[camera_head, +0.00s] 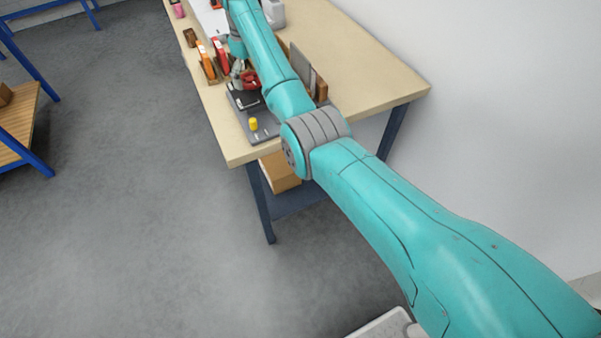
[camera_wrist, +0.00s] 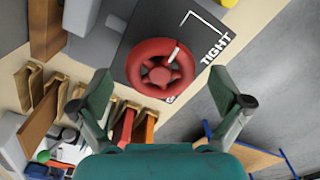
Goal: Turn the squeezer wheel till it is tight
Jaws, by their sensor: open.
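The squeezer wheel is a red spoked wheel (camera_wrist: 144,74) over a dark plate in the wrist view. A short white mark (camera_wrist: 174,53) on it points up and slightly right, towards the short end of a bent white line (camera_wrist: 210,24) on the plate. The word TIGHT (camera_wrist: 216,46) is printed right of the wheel. In the head view my gripper (camera_head: 238,72) is beside the red wheel (camera_head: 252,82), which my arm partly hides.
Dark upright panels (camera_head: 301,66) stand to the right.

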